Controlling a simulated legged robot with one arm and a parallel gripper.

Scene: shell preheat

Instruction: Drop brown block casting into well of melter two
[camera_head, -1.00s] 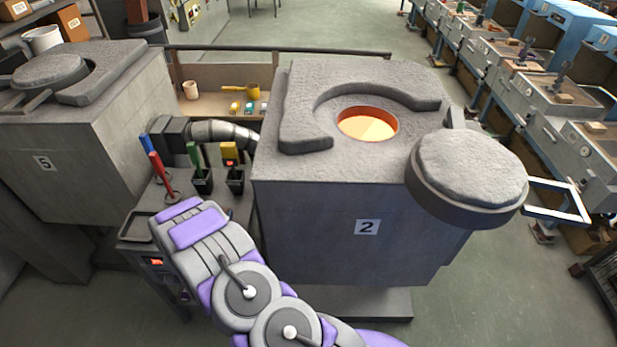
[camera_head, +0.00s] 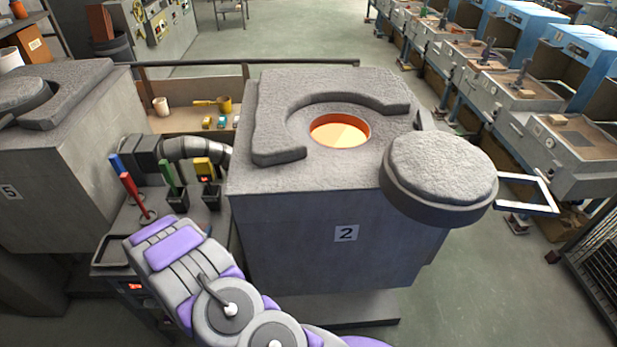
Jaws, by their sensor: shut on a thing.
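Melter two (camera_head: 310,230) is a grey block-shaped furnace in the middle, with a "2" label on its front. Its round well (camera_head: 341,130) is uncovered and glows orange and yellow inside. A raised grey C-shaped rim (camera_head: 275,135) curves around the well's far and left sides. Its thick round lid (camera_head: 440,168) is swung out to the right, clear of the well. My grey and purple arm shows at the lower left, in front of the melter and below its top. My gripper and the brown block casting cannot be seen.
Melter five (camera_head: 60,150) stands at the left. Between the melters, a stand holds coloured-handled tools (camera_head: 168,178). The lid's handle (camera_head: 528,192) juts out right. A low bench (camera_head: 185,118) lies behind, blue machines (camera_head: 580,50) line the right, and floor is clear between.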

